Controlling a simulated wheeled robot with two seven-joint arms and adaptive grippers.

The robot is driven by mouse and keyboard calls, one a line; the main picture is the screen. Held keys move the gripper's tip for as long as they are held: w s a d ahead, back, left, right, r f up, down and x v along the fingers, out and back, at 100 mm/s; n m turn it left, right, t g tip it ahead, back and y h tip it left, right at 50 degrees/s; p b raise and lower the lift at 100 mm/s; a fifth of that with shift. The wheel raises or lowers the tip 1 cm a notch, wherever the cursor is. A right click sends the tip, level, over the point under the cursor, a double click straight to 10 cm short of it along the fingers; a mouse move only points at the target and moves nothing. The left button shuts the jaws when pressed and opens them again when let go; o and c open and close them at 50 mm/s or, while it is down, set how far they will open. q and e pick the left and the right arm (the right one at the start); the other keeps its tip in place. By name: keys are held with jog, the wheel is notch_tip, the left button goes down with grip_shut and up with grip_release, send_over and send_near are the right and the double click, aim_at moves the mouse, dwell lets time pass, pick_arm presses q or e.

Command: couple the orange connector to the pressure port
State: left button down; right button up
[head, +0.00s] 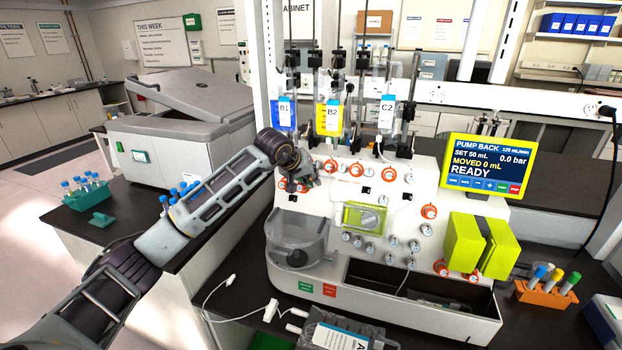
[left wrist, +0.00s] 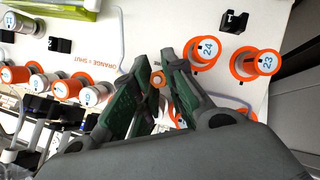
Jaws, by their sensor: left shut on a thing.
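My left gripper (head: 302,178) is at the upper left of the white machine's front panel (head: 330,215), beside orange-ringed valves. In the left wrist view its dark green fingers (left wrist: 156,68) are closed around a small orange piece, the orange connector (left wrist: 157,80). Only a small round end of the connector shows; the fingers hide the rest. The panel is right behind the fingertips, and I cannot tell whether the connector touches it. I cannot pick out the pressure port; the fingers may cover it. My right gripper is not in view.
Orange-ringed valves numbered 24 (left wrist: 206,50) and 23 (left wrist: 265,62) sit close beside the fingers. Bags hang above the panel, including the blue B1 bag (head: 284,115). A clear round vessel (head: 300,243) stands below. A pump screen (head: 488,165) reads READY.

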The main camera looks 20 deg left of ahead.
pick_arm(q)
jog(key=c, duration=1.4)
grip_release()
jog(key=shift+a+r, duration=0.1)
jog(key=shift+w, duration=0.1)
jog(key=shift+r, duration=0.1)
jog(key=shift+r, duration=0.3)
jog(key=v, duration=1.1)
jog(key=shift+s+a+f, duration=0.1)
jog(key=shift+s+f, duration=0.05)
jog(key=shift+s, duration=0.25)
